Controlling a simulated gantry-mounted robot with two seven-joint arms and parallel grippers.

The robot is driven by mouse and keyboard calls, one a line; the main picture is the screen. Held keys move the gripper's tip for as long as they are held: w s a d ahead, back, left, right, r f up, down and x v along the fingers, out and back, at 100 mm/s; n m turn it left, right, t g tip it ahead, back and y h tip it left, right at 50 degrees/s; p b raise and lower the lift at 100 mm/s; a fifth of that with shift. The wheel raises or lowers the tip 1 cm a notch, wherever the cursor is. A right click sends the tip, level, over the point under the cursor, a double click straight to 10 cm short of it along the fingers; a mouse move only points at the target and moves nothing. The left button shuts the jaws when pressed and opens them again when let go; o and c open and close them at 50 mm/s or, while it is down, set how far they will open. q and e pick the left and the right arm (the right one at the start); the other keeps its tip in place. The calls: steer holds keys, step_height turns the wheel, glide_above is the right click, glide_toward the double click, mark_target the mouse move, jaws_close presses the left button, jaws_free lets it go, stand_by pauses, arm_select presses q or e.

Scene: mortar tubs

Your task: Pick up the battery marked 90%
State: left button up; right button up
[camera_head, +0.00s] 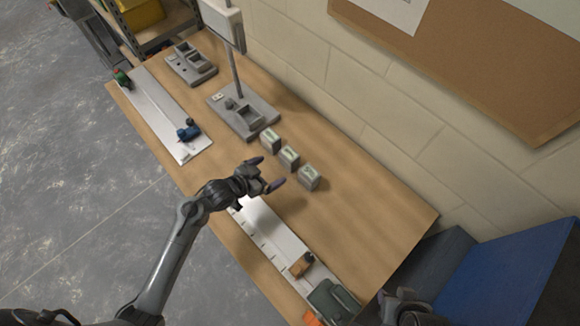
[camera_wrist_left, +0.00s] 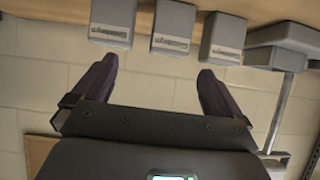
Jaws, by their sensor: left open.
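Three grey batteries with pale labels stand in a row on the wooden table: one nearest the charger (camera_head: 270,139), a middle one (camera_head: 289,157) and one at the near end (camera_head: 309,177). The markings are too small to read, so I cannot tell which is 90%. My left gripper (camera_head: 270,172) is open and empty, beside the row and apart from it. In the left wrist view the three batteries (camera_wrist_left: 112,22) (camera_wrist_left: 173,28) (camera_wrist_left: 223,38) show upside down beyond the open fingers (camera_wrist_left: 157,68). A dark part of my right arm shows at the lower right; its jaws are unclear.
A grey charger with a post (camera_head: 243,117) stands beyond the row, with another grey dock (camera_head: 191,65) behind. White strips (camera_head: 152,104) (camera_head: 275,240) line the near edge; a blue drill (camera_head: 188,130) and an orange-brown item (camera_head: 301,265) lie on them. The block wall rises behind.

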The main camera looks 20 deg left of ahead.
mark_target(293, 153)
arm_select(q)
steer(key=shift+t+h, duration=0.4)
steer(key=w+f, duration=0.1)
steer(key=w, duration=0.1)
steer(key=w+d+f+b, duration=0.1)
steer(key=w, duration=0.2)
steer(key=w+f+b, duration=0.1)
steer(key=w, duration=0.1)
steer(key=shift+w+d+f, duration=0.1)
steer(key=shift+w+d, duration=0.1)
steer(key=shift+w, duration=0.05)
steer(key=shift+x, duration=3.1)
arm_select(e)
steer(key=shift+d+f, duration=0.1)
steer(key=shift+f, duration=1.6)
arm_select(q)
steer(key=c, duration=1.4)
steer(key=shift+o, duration=0.2)
arm_select(e)
steer(key=shift+d, duration=0.1)
